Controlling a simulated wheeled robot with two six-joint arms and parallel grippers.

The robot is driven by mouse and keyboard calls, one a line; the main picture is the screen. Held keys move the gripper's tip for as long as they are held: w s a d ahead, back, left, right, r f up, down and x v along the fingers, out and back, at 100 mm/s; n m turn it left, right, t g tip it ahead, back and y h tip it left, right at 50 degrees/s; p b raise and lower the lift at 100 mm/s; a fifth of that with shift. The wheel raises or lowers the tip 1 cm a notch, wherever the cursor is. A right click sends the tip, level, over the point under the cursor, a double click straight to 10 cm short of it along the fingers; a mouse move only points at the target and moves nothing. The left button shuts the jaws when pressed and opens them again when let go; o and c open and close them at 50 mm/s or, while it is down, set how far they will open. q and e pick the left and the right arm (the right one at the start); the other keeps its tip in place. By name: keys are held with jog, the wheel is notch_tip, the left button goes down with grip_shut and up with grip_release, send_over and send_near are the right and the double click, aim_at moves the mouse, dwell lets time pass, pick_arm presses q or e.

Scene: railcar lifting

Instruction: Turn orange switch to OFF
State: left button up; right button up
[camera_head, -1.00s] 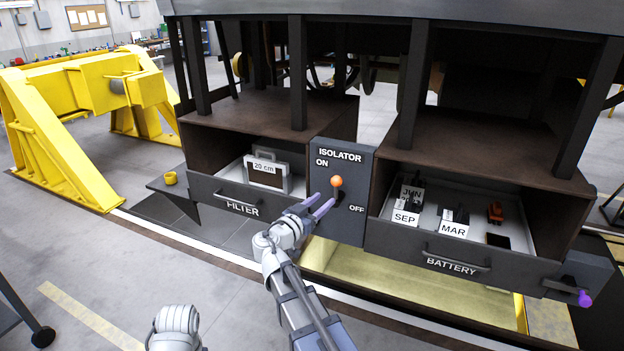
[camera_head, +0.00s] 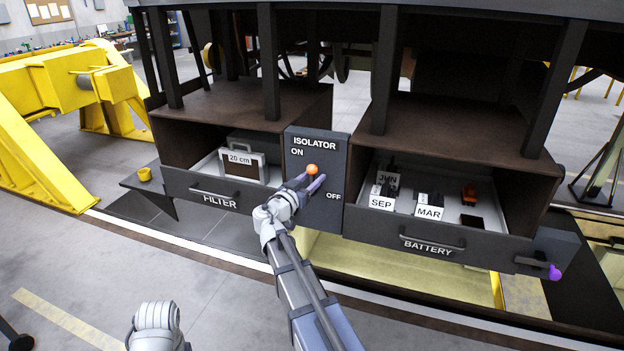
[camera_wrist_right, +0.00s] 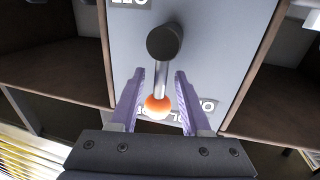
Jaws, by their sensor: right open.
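The orange switch (camera_head: 312,169) is a lever with an orange ball knob on the grey isolator panel (camera_head: 300,205). Its knob is beside the ON label, with the OFF label lower right. My right gripper (camera_head: 309,183) is at the panel, open, with its purple fingers just below the knob in the head view. In the right wrist view the switch's knob (camera_wrist_right: 157,104) and metal stem lie between the two spread fingers, with a gap on each side. The lever's dark round pivot (camera_wrist_right: 164,41) is just beyond the fingertips. My left gripper's fingers are not visible.
The open filter drawer (camera_head: 180,184) is left of the panel, holding a 20 cm case (camera_head: 241,164). The open battery drawer (camera_head: 380,228) is to the right, holding labelled blocks. A yellow cup (camera_head: 145,174) stands on a ledge at left.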

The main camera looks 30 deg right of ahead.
grip_shut()
dwell(1.4)
